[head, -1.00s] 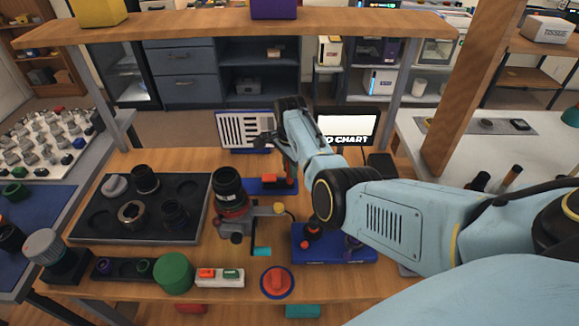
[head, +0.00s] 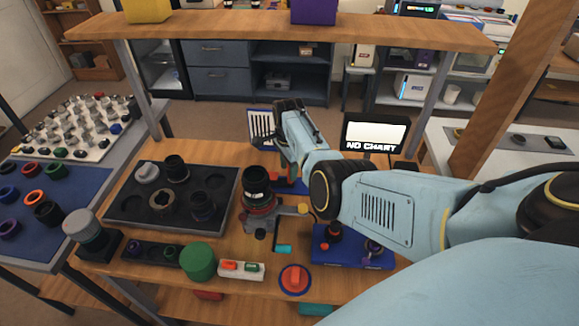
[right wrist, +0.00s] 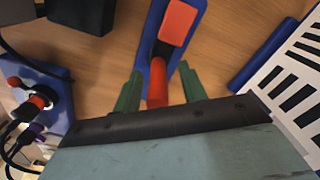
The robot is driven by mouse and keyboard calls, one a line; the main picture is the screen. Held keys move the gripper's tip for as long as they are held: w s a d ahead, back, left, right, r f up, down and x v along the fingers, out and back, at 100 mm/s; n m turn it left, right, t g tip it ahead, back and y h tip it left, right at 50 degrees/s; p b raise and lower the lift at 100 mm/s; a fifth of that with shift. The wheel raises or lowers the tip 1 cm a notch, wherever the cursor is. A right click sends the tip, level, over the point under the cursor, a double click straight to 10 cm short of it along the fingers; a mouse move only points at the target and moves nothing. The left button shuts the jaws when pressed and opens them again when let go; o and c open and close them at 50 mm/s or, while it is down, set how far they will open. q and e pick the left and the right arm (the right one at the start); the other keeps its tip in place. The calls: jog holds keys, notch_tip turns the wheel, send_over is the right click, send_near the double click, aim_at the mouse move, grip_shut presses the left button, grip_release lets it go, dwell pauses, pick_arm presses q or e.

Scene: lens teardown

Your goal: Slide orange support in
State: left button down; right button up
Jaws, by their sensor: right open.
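The orange support shows in the right wrist view as an orange block (right wrist: 178,22) with a red-orange bar (right wrist: 157,85) on a blue base (right wrist: 155,30). My right gripper (right wrist: 159,90) is open, with one green finger on each side of the bar and visible gaps between. I cannot tell how deep the fingertips reach. In the head view my right arm hides the fingers and most of the support; part of the blue base (head: 283,187) shows. A dark lens (head: 256,182) stands upright in a red-ringed holder left of it. My left gripper is not in view.
A dark tray (head: 225,213) with lens parts lies left of the holder. A blue block with knobs (head: 345,250) stands in front of my right arm. A striped chart (right wrist: 290,75) stands beside the base.

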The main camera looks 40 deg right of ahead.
jog(key=shift+d, duration=0.1)
jog(key=shift+r, duration=0.4)
notch_tip(320, 180, up, 13)
jog(key=p, duration=0.2)
jog(key=shift+f, duration=0.2)
jog(key=shift+s+f, duration=0.1)
